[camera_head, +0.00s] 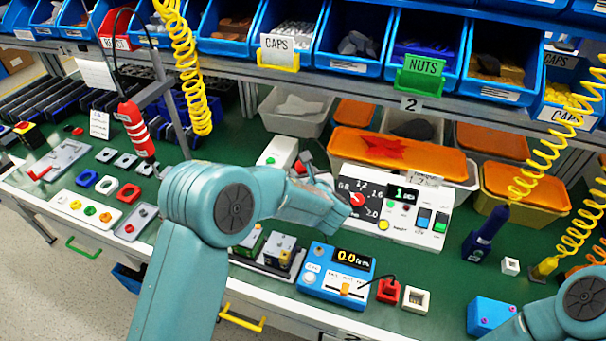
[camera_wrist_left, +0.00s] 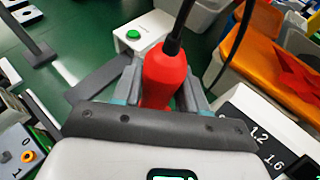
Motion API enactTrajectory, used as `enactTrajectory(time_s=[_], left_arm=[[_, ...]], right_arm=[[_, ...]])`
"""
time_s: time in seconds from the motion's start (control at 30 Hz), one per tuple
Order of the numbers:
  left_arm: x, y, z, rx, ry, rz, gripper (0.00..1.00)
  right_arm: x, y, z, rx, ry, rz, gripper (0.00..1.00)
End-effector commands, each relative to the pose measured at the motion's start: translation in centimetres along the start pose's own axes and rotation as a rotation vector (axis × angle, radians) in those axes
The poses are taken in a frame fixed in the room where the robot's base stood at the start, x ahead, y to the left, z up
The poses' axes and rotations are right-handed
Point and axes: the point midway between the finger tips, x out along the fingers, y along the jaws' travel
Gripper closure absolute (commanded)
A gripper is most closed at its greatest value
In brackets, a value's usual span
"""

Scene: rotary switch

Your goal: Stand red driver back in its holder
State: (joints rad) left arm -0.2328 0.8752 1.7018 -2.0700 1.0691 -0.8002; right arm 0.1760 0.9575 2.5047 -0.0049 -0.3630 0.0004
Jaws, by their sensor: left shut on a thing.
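The left wrist view shows a red tool body (camera_wrist_left: 165,75) with a black neck or cord running up from it, held between the fingers of my left gripper (camera_wrist_left: 163,97), which is shut on it. In the head view my left gripper (camera_head: 325,208) is in front of the control panel, and only a small red patch behind it shows, so the held tool is mostly hidden. A second red tool (camera_head: 133,128) with white bands hangs tilted at the left. I cannot pick out the driver's holder. My right gripper is out of view.
A control panel (camera_head: 438,208) with a rotary dial stands beside the left gripper. A white box with a green button (camera_wrist_left: 133,35) is close by. A blue meter (camera_head: 335,275) is in front. A blue driver (camera_head: 485,235) stands right. Bins line the back.

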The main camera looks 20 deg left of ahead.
Motion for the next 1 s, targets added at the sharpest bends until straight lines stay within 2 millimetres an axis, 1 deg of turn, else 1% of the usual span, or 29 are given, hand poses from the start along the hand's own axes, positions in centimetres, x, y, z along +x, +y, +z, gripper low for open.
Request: enactTrajectory(time_s=[0.07, 0.1, 0.13, 0.2, 0.23, 0.27, 0.3, 0.57, 0.67, 0.77, 0.83, 1.0], left_arm=[[0.0, 0.0, -0.1, 0.0, 0.0, 0.0, 1.0], [0.0, 0.0, 0.0, 0.0, 0.0, 0.0, 0.64], [0.0, 0.0, 0.0, 0.0, 0.0, 0.0, 0.67], [0.0, 0.0, -0.1, 0.0, 0.001, 0.0, 0.67], [0.0, 0.0, -0.1, 0.001, 0.001, 0.0, 0.51], [0.0, 0.0, -0.1, 0.001, 0.001, 0.0, 0.41], [0.0, 0.0, -0.1, 0.001, 0.001, 0.0, 0.28], [0.0, 0.0, -0.3, 0.002, 0.004, 0.0, 0.28], [-0.4, 0.0, -0.2, 0.002, 0.003, 0.0, 0.28], [-1.7, -0.1, -0.3, 0.002, 0.002, -0.002, 0.28], [-3.2, -0.1, -0.3, 0.003, 0.002, -0.004, 0.28], [-7.8, -0.1, -0.2, 0.001, 0.0, -0.006, 0.28]], right_arm=[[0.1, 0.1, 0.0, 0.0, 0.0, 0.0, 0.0], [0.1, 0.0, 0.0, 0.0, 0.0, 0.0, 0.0], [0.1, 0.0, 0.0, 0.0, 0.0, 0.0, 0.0], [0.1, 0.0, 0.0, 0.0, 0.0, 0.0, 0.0], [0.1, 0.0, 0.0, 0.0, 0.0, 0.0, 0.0], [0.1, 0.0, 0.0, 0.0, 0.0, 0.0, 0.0], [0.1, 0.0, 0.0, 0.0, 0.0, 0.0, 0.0], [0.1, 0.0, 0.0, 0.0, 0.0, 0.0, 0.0], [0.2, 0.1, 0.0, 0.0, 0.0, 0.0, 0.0], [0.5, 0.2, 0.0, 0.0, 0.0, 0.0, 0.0], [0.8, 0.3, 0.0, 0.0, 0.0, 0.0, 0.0], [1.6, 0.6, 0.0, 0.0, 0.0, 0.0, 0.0]])
